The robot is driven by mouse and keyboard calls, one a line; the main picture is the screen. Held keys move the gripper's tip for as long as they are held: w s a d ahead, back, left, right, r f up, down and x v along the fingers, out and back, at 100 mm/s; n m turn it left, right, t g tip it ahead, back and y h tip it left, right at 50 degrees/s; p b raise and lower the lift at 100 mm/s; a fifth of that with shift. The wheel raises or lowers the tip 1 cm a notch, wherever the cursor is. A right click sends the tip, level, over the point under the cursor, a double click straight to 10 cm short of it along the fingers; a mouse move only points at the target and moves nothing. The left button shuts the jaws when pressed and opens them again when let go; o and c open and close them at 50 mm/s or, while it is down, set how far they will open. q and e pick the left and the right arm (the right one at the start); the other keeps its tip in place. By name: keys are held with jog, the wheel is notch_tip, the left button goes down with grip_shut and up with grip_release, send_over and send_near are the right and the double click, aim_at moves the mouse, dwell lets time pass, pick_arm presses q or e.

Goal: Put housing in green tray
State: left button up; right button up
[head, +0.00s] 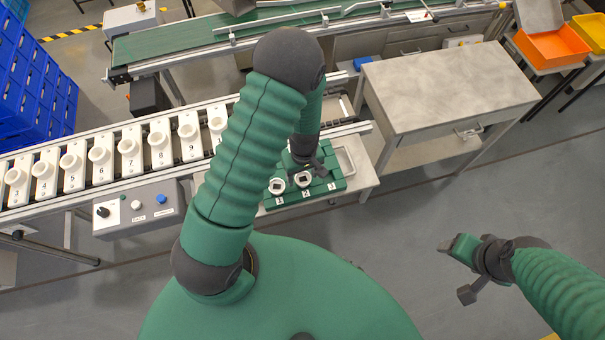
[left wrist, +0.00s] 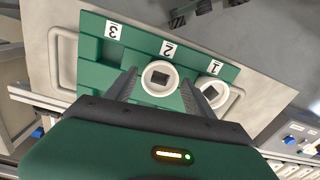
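The green tray (head: 327,186) has slots labelled 1, 2 and 3; in the left wrist view its green surface (left wrist: 95,50) shows too. One white ring-shaped housing with a square hole (head: 303,179) is at slot 2, and another (head: 277,186) is at slot 1. Slot 3 looks empty. My left gripper (head: 303,160) is above the tray near slot 2. In the left wrist view its fingers are apart, on either side of the slot 2 housing (left wrist: 160,78), with gaps visible.
A conveyor of numbered white plates (head: 130,150) with white cup-like parts runs at left, with a control box (head: 140,210) in front. A grey-topped bench (head: 450,85) stands right of the tray. Blue crates (head: 30,80) are stacked at far left. Open floor lies at right.

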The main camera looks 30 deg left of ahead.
pick_arm(q)
jog(key=shift+o, duration=0.2)
jog(key=s+d+r+m+t, duration=0.1)
jog(key=s+d+r+m, duration=0.1)
jog(key=r+m, duration=0.3)
jog(key=s+d+r+m+t, duration=0.2)
jog(key=r+m, duration=0.4)
jog(key=r, duration=0.8)
jog(key=shift+s+d+b, duration=0.3)
jog(key=shift+d+b, duration=0.05)
jog(key=shift+d, duration=0.1)
jog(key=shift+s, duration=0.15)
